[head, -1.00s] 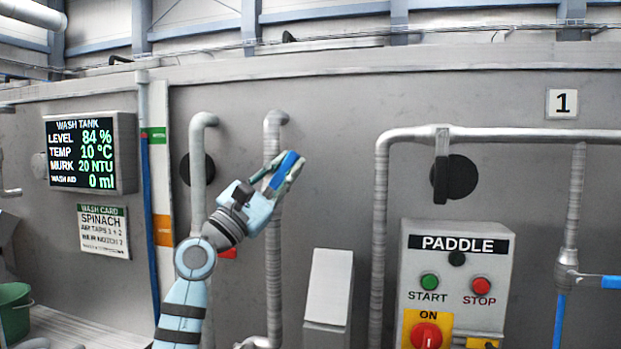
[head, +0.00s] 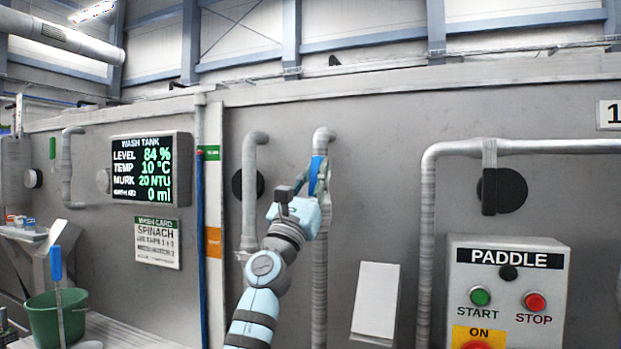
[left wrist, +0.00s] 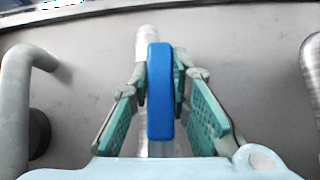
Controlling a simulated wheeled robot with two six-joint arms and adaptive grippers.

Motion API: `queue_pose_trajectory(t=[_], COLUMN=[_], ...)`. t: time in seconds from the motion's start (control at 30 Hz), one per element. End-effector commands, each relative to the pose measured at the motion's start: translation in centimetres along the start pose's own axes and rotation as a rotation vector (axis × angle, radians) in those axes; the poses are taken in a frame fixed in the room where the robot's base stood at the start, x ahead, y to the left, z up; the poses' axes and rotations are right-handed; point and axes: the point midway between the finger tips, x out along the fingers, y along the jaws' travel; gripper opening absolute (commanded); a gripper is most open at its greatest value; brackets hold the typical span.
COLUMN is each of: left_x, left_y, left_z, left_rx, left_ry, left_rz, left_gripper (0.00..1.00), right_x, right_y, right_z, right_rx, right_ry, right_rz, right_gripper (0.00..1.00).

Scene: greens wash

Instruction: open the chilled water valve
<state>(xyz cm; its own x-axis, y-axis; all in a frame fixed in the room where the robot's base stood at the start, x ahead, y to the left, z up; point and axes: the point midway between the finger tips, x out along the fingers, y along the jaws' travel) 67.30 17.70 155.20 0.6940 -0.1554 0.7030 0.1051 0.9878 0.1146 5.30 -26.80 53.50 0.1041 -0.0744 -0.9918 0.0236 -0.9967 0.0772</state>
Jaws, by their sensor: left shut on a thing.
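The chilled water valve's blue handle (head: 316,177) is on the grey vertical pipe (head: 320,270) on the tank wall. It stands nearly upright, in line with the pipe. My left gripper (head: 319,171) is shut on the handle. In the left wrist view the blue handle (left wrist: 160,92) sits between the green finger pads of the left gripper (left wrist: 161,88), with the pipe behind it. The valve body is mostly hidden by the gripper. No label for this valve is readable. My right gripper is not in view.
A similar pipe (head: 250,180) stands just left of the gripper. A sloped white-topped box (head: 376,300) and the PADDLE panel (head: 508,285) are to the right. The WASH TANK display (head: 150,168) and a green bucket (head: 72,318) are to the left.

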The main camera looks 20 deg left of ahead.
Motion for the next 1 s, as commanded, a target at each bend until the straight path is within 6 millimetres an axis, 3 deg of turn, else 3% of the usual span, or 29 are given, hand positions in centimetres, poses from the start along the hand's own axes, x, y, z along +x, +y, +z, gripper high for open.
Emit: queue_pose_trajectory(t=[0.23, 0.27, 0.4, 0.77, 1.0], left_x=[-0.1, -0.1, -0.1, -0.4, -2.9], left_y=[0.0, 0.0, 0.1, 0.2, 0.2], left_z=[-0.1, -0.1, -0.1, 0.0, 0.0], left_rx=[-0.002, -0.002, 0.001, 0.003, 0.006], left_ry=[0.002, 0.003, 0.002, 0.000, 0.000], left_rz=[-0.002, -0.002, -0.001, -0.001, 0.001], left_gripper=[0.00, 0.19, 0.38, 0.38, 0.38], right_x=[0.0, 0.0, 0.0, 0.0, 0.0], right_y=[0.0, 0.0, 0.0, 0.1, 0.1], right_z=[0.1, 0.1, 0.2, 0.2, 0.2], right_rx=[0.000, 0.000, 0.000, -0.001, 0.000], right_ry=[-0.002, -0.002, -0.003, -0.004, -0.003], right_rz=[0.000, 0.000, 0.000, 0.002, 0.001], right_gripper=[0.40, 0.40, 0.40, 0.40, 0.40])
